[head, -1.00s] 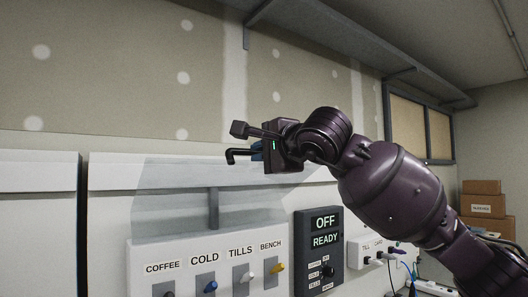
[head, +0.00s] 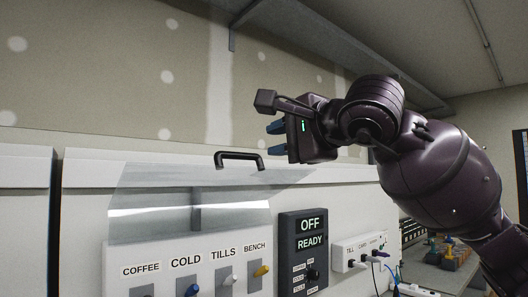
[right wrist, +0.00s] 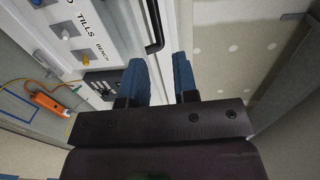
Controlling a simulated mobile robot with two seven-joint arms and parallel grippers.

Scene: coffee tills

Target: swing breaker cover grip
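The clear breaker cover (head: 155,190) stands raised above the row of switches, which show uncovered below it. Its black grip (head: 239,156) is a bar handle at the cover's upper edge, fully visible. My right gripper (head: 276,136) is just right of the grip and slightly above it, with its blue fingers apart. In the right wrist view the two blue fingers (right wrist: 168,65) are parted with nothing between them. The black grip (right wrist: 156,35) shows there just left of the fingertips, outside the gap. My left gripper is out of view.
Labelled switches (head: 194,288) sit below the cover. A dark panel (head: 303,255) reading OFF and READY is to their right, then a white outlet strip (head: 362,250) with plugs. A shelf (head: 345,50) runs overhead. An orange device (right wrist: 49,103) shows in the right wrist view.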

